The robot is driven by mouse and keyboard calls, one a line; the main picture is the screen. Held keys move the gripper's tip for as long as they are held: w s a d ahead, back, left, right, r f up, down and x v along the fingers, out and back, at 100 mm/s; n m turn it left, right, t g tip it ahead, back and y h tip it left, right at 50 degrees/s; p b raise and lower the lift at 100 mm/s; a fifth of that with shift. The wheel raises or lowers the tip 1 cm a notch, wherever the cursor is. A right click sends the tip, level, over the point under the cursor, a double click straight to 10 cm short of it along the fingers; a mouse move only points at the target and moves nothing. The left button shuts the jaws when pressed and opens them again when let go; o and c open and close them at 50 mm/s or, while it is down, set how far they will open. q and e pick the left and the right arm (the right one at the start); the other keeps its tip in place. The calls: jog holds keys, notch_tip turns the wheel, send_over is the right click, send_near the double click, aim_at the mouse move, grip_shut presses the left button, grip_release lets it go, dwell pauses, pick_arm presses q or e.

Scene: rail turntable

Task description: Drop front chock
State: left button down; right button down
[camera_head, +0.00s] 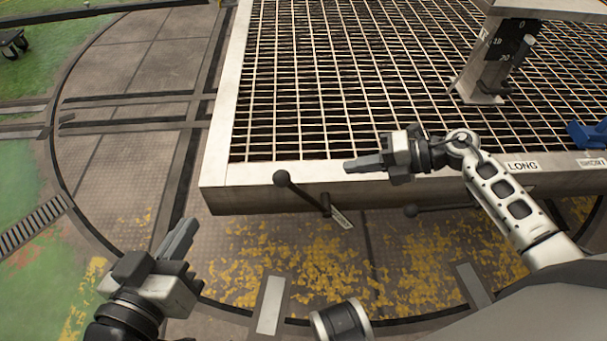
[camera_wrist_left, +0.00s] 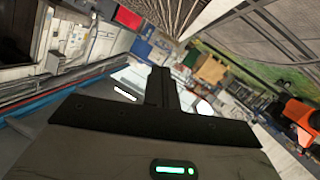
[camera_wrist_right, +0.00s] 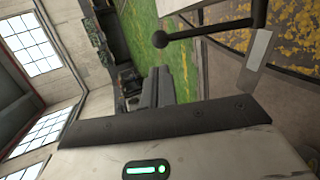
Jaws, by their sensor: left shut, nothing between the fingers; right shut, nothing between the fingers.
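A black ball-knobbed lever (camera_head: 303,193) sticks out from the front edge of the grated deck, with a small pale tag (camera_head: 342,218) beside its base. The lever also shows in the right wrist view (camera_wrist_right: 208,30). I cannot tell which part is the front chock. My right gripper (camera_head: 349,166) is shut and empty, over the deck's front edge, right of the first knob and apart from it.
The grated deck (camera_head: 215,172) fills the upper right. A metal post (camera_head: 484,72) with a numbered scale stands on it. Rails (camera_head: 130,124) cross the floor at left.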

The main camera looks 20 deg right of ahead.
jog(key=b, duration=0.3)
send_near(290, 177)
jog(key=x, duration=0.5)
jog(key=shift+a+f, duration=0.1)
jog(key=shift+f, duration=0.1)
jog(key=shift+x, duration=0.8)
pick_arm(q)
jog(key=shift+w+d+r+n+t+h, duration=0.1)
jog(key=shift+d+r+n+t+h, duration=0.1)
jog(key=shift+d+r+n+h, duration=0.15)
jog(key=shift+w+d+r+n+t+h, duration=0.1)
jog(key=shift+r+n+t+h, duration=0.15)
jog(key=shift+r+h, duration=0.2)
pick_arm(e)
jog(key=shift+r, duration=0.1)
pick_arm(q)
jog(key=shift+s+r, duration=0.1)
